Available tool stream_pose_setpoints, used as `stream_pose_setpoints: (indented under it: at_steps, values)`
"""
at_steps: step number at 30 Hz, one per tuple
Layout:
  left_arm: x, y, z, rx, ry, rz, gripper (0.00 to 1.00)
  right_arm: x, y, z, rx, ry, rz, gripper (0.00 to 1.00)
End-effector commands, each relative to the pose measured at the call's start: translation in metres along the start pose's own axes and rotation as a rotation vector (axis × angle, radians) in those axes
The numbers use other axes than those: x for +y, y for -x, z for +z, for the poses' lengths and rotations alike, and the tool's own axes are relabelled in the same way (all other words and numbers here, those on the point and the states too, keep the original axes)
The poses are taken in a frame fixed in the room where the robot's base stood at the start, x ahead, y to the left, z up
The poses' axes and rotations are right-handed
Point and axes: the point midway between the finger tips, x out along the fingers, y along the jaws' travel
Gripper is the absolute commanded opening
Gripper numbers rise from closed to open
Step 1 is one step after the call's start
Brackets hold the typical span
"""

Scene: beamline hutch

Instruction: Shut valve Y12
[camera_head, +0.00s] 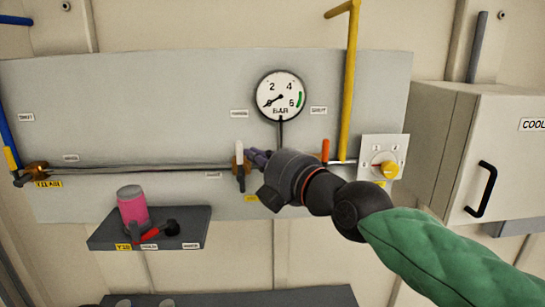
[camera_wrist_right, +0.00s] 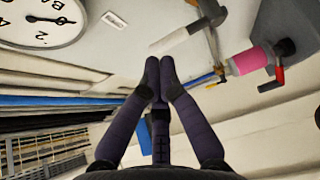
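A brass valve with a white upright lever (camera_head: 240,158) sits on the horizontal pipe in the middle of the grey panel. A small yellow tag (camera_head: 251,198) below it is partly hidden and unreadable, so I cannot tell which valve is Y12. My right gripper (camera_head: 254,157) is just right of the white lever. In the right wrist view its fingertips (camera_wrist_right: 159,66) are together with nothing visible between them. The white lever (camera_wrist_right: 175,41) shows just beyond them there; I cannot tell if they touch. My left gripper is not in view.
A pressure gauge (camera_head: 281,96) is above the gripper. An orange-lever valve (camera_head: 325,149) and a yellow knob (camera_head: 386,170) are to the right. A brass valve (camera_head: 36,171) is at far left. A shelf (camera_head: 185,234) with a pink cylinder (camera_head: 132,208) juts out below.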

Motion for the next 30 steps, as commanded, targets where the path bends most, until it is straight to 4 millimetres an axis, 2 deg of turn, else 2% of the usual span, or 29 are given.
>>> stream_pose_setpoints:
  at_steps: [3,9,30]
  values:
    - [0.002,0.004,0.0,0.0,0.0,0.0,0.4,0.001,-0.014,0.0,0.0,-0.001,-0.001,0.0]
    - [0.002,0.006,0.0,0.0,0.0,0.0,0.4,0.0,-0.024,0.0,0.0,0.0,0.001,0.0]
    - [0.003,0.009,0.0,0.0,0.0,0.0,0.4,0.002,-0.023,0.002,0.0,0.043,-0.027,0.0]
